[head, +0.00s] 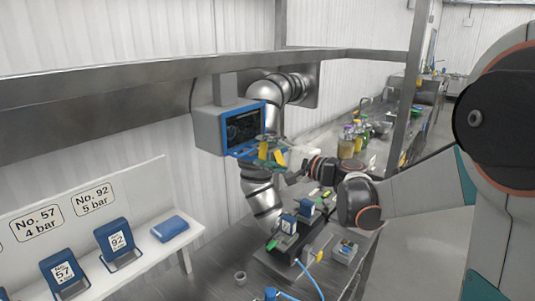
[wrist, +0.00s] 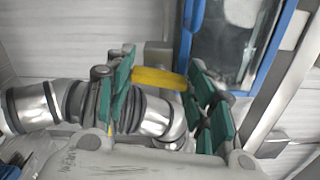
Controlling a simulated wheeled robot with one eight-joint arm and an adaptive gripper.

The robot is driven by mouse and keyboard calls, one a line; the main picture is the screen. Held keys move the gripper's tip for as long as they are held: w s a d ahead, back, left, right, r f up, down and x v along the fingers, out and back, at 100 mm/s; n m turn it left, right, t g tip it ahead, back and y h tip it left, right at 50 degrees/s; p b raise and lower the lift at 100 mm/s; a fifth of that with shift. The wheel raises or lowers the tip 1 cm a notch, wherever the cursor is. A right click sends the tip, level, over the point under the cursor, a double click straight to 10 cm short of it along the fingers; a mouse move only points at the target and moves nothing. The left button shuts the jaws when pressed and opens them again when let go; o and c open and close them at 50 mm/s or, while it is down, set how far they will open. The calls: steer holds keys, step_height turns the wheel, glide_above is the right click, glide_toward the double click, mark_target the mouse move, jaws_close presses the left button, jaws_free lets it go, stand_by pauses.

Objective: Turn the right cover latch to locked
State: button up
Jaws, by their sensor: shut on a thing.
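The grey and blue cabinet (head: 222,130) with a dark screen hangs in front of the back wall. Two yellow latch handles show below the screen, a left one (head: 263,150) and the right cover latch (head: 279,157). My gripper (wrist: 163,66) has green-padded fingers on both sides of one yellow handle (wrist: 158,78) and is shut on it. In the wrist view the handle lies nearly level, just below the screen's edge. The latch pivot and any lock mark are hidden or too small to make out.
Ribbed metal ducting (head: 258,188) runs behind and below the cabinet. A bench below holds blue-labelled devices (head: 288,222) and a small metal box (head: 344,252). A white shelf (head: 140,263) with blue numbered units stands at left. A steel beam (head: 120,80) crosses above.

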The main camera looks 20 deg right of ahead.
steer(key=shift+f+n, duration=0.1)
steer(key=shift+n, duration=1)
steer(key=o, duration=0.8)
steer(key=v, duration=1.2)
